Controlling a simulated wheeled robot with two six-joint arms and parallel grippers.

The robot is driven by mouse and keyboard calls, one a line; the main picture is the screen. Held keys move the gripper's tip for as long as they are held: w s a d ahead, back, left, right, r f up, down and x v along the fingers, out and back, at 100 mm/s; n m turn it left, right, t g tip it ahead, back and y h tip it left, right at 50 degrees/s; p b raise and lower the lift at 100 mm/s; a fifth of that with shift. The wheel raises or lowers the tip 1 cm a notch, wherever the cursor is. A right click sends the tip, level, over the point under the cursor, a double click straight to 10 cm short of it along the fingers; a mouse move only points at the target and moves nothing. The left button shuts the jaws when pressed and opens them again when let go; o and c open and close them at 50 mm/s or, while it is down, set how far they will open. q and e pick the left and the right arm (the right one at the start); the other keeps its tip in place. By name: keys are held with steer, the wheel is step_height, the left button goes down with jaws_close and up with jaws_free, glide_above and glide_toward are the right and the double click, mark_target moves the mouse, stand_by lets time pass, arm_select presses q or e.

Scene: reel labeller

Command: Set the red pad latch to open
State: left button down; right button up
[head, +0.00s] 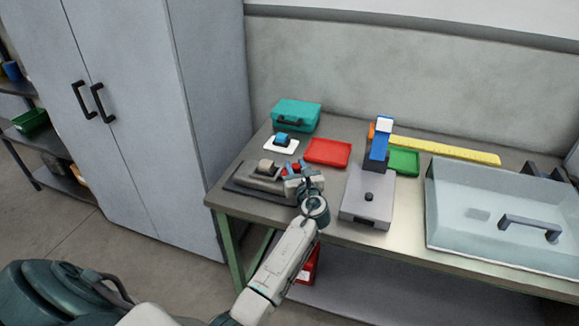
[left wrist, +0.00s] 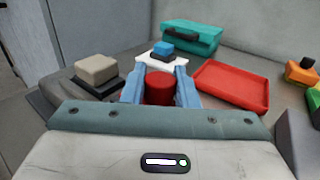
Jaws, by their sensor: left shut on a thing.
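The red pad latch (left wrist: 159,88) shows in the left wrist view as a red round knob between the two blue fingers of my left gripper (left wrist: 160,92). The gripper is shut on it. In the head view only a bit of red (head: 291,168) shows beside my left gripper (head: 297,179), at the left part of the bench. The latch's base is hidden by the gripper, and I cannot tell its setting. My right gripper is not in view.
A beige block (head: 266,166) on a dark base stands just left of the gripper. A blue block on a white plate (head: 272,146), a red tray (head: 327,151) and a teal case (head: 296,114) lie behind. A grey box (head: 367,205) stands to the right.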

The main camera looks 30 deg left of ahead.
arm_select(q)
steer(key=c, duration=1.5)
jaws_free()
steer(key=shift+d, duration=0.1)
steer(key=shift+o, duration=0.3)
steer(key=shift+d, duration=0.2)
steer(key=shift+a, duration=0.1)
steer(key=b+v, duration=0.2)
steer(key=v, duration=0.8)
steer(key=shift+f, duration=0.1)
steer(key=shift+s+d, duration=0.3)
steer(key=shift+d, duration=0.05)
